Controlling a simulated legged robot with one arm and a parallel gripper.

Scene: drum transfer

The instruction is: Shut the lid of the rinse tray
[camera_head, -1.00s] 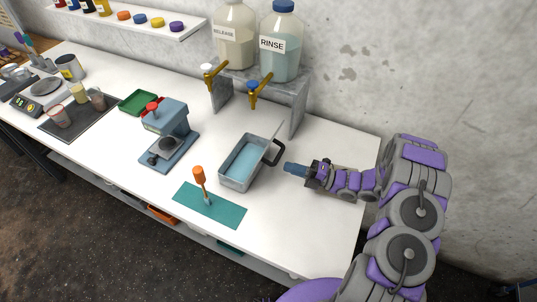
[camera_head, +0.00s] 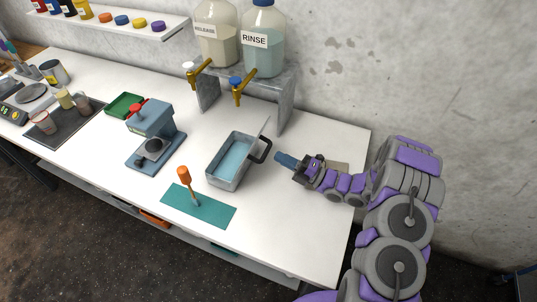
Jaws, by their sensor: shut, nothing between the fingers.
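The rinse tray (camera_head: 227,180) is a grey metal box holding blue liquid, on the white table. Its lid (camera_head: 262,132) stands open and upright along the tray's right side, with a dark handle (camera_head: 265,151) sticking out to the right. My gripper (camera_head: 278,157) is shut and empty, just right of the handle and pointing left at it. A small gap seems to lie between fingertips and handle; contact is hard to tell at this size.
The rinse jug (camera_head: 263,55) and release jug (camera_head: 215,48) stand on a grey stand with brass taps behind the tray. A blue-grey press (camera_head: 150,145) stands to the left. An orange-handled tool (camera_head: 185,177) is on a teal mat (camera_head: 215,211) in front. The table's right end is mostly clear.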

